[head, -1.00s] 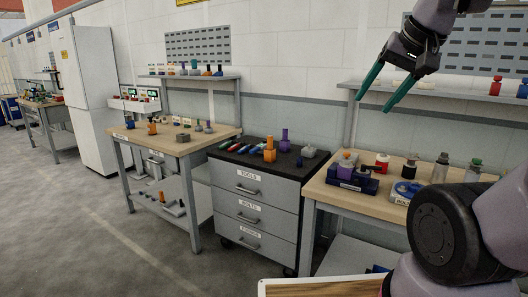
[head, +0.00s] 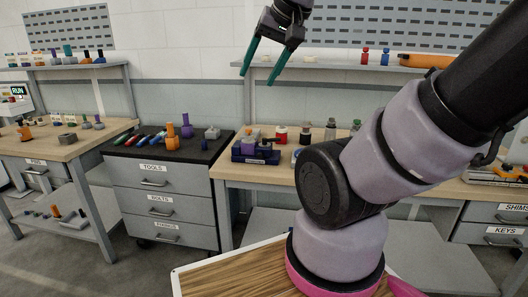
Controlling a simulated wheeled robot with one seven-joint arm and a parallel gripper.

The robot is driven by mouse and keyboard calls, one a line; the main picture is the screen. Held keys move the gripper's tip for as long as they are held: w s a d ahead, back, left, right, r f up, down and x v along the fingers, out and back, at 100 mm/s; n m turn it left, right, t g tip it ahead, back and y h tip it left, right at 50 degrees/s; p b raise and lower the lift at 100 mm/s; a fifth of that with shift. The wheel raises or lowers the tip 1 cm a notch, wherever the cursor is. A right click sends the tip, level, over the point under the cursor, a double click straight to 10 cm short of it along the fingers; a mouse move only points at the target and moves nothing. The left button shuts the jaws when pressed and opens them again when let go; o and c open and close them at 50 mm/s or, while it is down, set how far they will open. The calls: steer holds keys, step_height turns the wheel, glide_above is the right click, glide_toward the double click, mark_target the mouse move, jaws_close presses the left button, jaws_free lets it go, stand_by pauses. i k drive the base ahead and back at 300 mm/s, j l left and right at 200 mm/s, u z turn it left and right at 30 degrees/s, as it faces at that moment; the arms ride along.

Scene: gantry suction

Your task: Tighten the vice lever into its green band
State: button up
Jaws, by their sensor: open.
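My gripper (head: 257,77) is raised in front of the back wall, its two teal fingers apart and pointing down, with nothing between them. I cannot make out a vice lever or a green band for certain. A dark blue fixture with a purple part (head: 255,151) sits on the right wooden bench, below my gripper and well apart from it. A small grey block-like thing (head: 212,132) stands on the dark cabinet top, and another grey block (head: 67,138) is on the left bench; either is too small to identify.
The drawer cabinet (head: 165,188) stands between the left bench (head: 30,148) and the right bench (head: 233,171). Bottles and jars (head: 330,128) stand behind my arm. A shelf (head: 345,72) runs above the right bench. A wooden top (head: 225,276) lies at the front. Grey floor shows at lower left.

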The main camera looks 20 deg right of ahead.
mark_target(265, 140)
steer(key=i+l, duration=0.65)
steer(key=i, duration=0.15)
